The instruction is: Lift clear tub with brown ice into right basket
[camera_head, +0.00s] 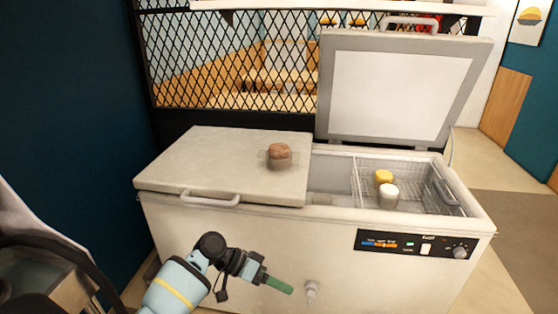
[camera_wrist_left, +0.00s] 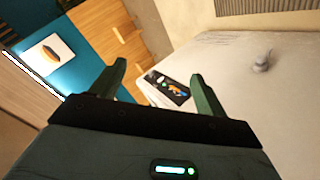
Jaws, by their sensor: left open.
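The clear tub with brown ice (camera_head: 279,153) stands on the closed left lid (camera_head: 215,160) of a white chest freezer, near the lid's right edge. The right basket (camera_head: 428,207) is a wire basket in the freezer's open right side. A yellow-topped tub (camera_head: 383,177) and a white-topped tub (camera_head: 388,195) are in it. My left gripper (camera_head: 278,284) is in front of the freezer, low and well apart from the tub. In the left wrist view its green fingers (camera_wrist_left: 157,85) are spread with nothing held between them. My right gripper does not show.
The freezer's right lid (camera_head: 392,97) stands raised at the back. The closed lid has a front handle (camera_head: 210,200). A control panel (camera_head: 412,244) and a drain spout (camera_head: 311,290) are on the freezer's front. A black mesh screen (camera_head: 230,60) stands behind.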

